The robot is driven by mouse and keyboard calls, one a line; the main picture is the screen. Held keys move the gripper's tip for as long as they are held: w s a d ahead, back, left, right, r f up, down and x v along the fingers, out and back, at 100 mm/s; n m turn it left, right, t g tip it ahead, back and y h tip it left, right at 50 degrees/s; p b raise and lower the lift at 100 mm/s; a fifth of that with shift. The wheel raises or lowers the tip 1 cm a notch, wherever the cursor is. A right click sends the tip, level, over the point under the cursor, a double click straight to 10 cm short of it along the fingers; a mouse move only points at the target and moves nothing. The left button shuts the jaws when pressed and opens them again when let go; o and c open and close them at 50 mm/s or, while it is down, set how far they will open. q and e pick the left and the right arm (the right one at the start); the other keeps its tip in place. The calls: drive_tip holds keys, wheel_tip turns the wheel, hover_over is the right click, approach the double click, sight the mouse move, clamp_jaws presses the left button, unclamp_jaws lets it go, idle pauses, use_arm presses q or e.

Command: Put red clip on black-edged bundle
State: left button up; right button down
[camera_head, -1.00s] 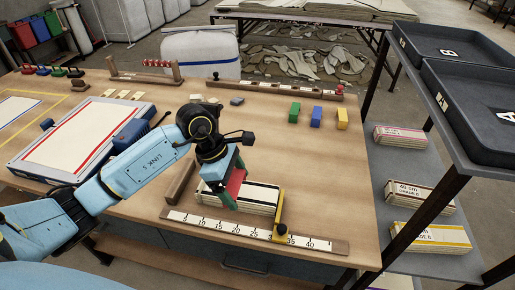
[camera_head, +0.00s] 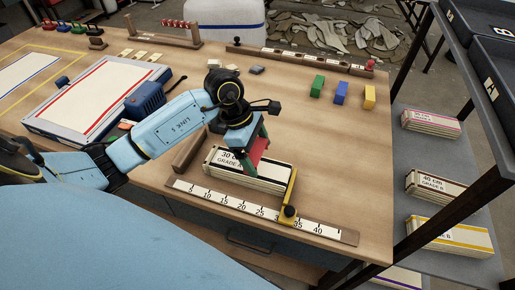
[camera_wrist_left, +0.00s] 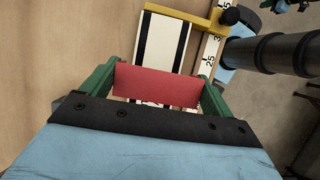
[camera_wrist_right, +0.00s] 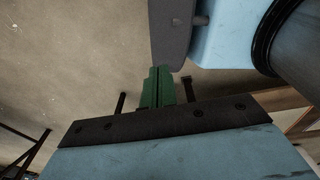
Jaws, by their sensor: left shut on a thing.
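My left gripper (camera_head: 256,160) is shut on the red clip (camera_head: 260,150), over the black-edged bundle (camera_head: 228,172). The bundle is a flat pale stack with dark stripes and a "30 cm GRADE" label, lying behind the ruler (camera_head: 215,202). In the left wrist view the red clip (camera_wrist_left: 157,87) spans between the green fingers and covers part of the bundle (camera_wrist_left: 160,45). I cannot tell whether the clip touches the bundle. My right gripper (camera_wrist_right: 158,88) shows only in the right wrist view, its green fingers together and empty.
A yellow stop (camera_head: 291,195) stands at the bundle's right end. Green (camera_head: 318,85), blue (camera_head: 341,93) and yellow (camera_head: 369,97) blocks stand behind on the table. A white board (camera_head: 95,100) lies left. A shelf (camera_head: 440,145) with other bundles is at the right.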

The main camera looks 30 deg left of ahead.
sight(259, 167)
use_arm(q)
drive_tip(key=shift+f, duration=0.5)
drive_tip(key=shift+f+b, duration=1.7)
drive_tip(key=shift+f, duration=0.05)
drive_tip(key=shift+f+b, duration=0.55)
drive_tip(key=shift+f, duration=0.25)
use_arm(e)
drive_tip(key=d+f, duration=0.4)
drive_tip(key=f, duration=0.1)
drive_tip(key=shift+s+h, duration=0.2)
drive_tip(key=shift+h, duration=0.1)
drive_tip(key=shift+w, duration=0.1)
